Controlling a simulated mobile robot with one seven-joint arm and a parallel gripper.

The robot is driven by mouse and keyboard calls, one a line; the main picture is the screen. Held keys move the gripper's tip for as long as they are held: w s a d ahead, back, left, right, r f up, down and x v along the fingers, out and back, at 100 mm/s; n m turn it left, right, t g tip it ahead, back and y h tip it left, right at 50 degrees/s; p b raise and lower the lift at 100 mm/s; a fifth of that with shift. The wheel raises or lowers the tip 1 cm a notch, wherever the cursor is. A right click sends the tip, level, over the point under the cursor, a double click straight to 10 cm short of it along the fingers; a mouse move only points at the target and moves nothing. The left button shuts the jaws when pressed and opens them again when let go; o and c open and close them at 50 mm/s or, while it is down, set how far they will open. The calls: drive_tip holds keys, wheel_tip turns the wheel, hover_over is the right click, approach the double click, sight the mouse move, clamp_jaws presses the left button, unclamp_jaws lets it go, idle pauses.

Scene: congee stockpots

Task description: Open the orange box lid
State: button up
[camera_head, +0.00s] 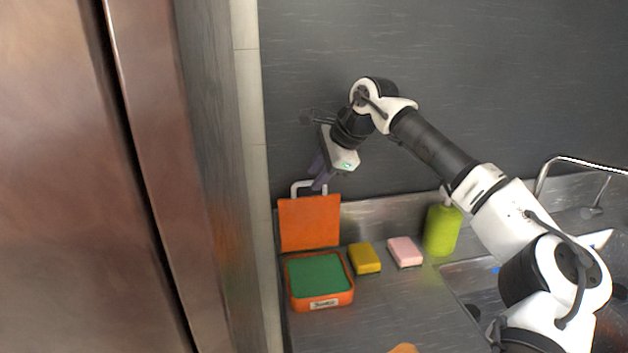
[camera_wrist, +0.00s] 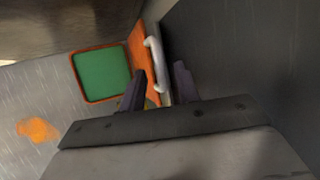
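The orange box (camera_head: 320,303) stands on the counter at the left, with a green surface filling its inside. Its orange lid (camera_head: 309,222) stands upright at the back of the box, open, with a white handle on its upper edge. The box (camera_wrist: 82,98), the lid (camera_wrist: 137,47) and the white handle (camera_wrist: 157,65) also show in the wrist view. My gripper (camera_head: 318,184) is at the lid's top, beside the handle. In the wrist view my gripper's fingers (camera_wrist: 160,82) are apart, with the handle between or just beyond them; contact cannot be told.
A yellow sponge (camera_head: 364,258), a pink sponge (camera_head: 405,251) and a green bottle (camera_head: 441,230) stand right of the box. A sink with a faucet (camera_head: 541,180) is further right. A dark wall is close behind the lid, and a wall edge (camera_head: 262,200) is close at left.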

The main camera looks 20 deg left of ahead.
drive_tip(key=b+v, duration=0.1)
drive_tip(key=v, duration=1)
drive_tip(key=shift+d+r+b, duration=0.2)
drive_tip(key=shift+b, duration=0.1)
drive_tip(key=shift+s, duration=0.1)
